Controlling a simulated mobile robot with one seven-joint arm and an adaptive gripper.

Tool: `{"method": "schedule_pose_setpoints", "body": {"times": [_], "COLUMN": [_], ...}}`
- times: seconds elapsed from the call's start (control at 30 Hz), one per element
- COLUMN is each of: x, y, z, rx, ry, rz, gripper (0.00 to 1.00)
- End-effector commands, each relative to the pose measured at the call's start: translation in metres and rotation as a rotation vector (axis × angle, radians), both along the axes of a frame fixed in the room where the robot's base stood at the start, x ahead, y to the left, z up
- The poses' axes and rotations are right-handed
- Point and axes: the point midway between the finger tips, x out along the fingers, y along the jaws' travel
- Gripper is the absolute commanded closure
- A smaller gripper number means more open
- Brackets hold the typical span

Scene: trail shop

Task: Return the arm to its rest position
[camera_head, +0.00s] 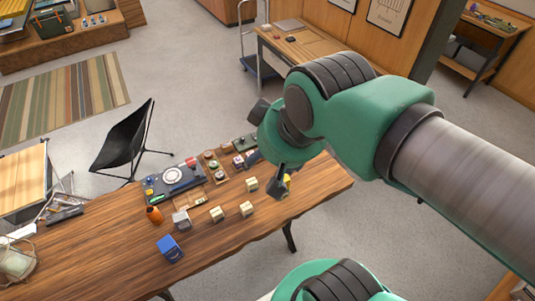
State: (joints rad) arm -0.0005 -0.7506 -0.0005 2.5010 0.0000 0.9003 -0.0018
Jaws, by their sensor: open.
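My arm, green with dark joint bands and a grey link, reaches in from the right and spans the upper right of the head view. My gripper (280,186) hangs from its end above the right part of the wooden table (230,255). It is small and dark here, and its fingers are partly hidden by the wrist. I see nothing held in it. A small yellow thing (287,178) shows right beside the fingers; I cannot tell if they touch.
Small pale blocks (217,214), a blue box (169,249), an orange item (154,215) and a dark tray with a round dial (179,176) stand on the table. A black chair (125,140) is behind it. Open floor lies beyond.

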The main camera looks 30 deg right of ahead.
Motion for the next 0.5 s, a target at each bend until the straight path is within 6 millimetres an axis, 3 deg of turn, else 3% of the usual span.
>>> {"method": "schedule_pose_setpoints", "body": {"times": [0.27, 0.5], "x": [0.0, 0.0], "y": [0.0, 0.0], "z": [-0.006, -0.034], "rx": [0.001, 0.001], "ry": [0.0, 0.0], "rz": [-0.002, -0.002], "gripper": [0.41, 0.41]}}
